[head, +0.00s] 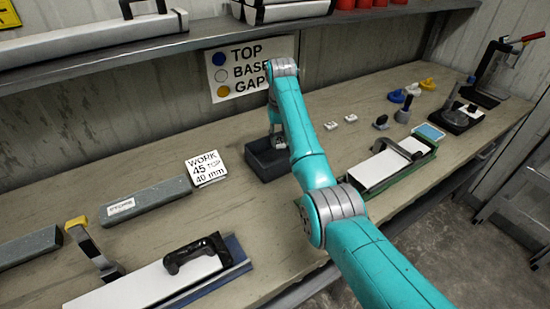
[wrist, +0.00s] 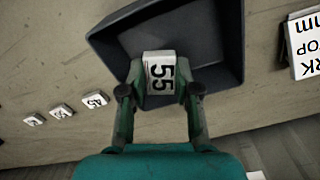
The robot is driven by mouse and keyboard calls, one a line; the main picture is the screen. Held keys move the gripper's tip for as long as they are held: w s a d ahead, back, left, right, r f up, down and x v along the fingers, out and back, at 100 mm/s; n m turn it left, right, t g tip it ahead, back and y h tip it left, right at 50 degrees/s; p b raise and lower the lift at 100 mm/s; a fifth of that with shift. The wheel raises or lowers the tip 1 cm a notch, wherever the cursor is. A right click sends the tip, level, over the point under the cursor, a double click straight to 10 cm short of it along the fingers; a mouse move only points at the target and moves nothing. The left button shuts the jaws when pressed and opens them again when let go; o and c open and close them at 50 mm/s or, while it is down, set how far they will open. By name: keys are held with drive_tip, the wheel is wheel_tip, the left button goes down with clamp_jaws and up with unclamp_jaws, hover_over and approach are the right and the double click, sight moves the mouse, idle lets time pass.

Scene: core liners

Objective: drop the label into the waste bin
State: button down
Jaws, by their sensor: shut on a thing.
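My gripper (wrist: 160,97) is shut on a small white label (wrist: 160,72) marked "55" in black. In the wrist view the label is between the two fingertips, over the open dark grey bin (wrist: 222,100). The bin also shows in the head view (head: 262,165), standing on the bench at the back wall. I cannot tell how high the label is above the bin floor. The visible part of the bin is empty.
Several small white labels (wrist: 62,111) lie in a row beside the bin. A "WORK 45 TOP 40 mm" card (head: 206,168) stands left of it, near a grey bar (head: 150,202). A sign (head: 246,68) hangs behind. A green-edged tray (head: 412,172) lies to the right.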

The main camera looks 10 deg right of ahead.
drive_tip(key=shift+f, duration=0.55)
drive_tip(key=c, duration=0.7)
unclamp_jaws()
drive_tip(key=shift+c, duration=0.2)
drive_tip(key=shift+r, duration=0.15)
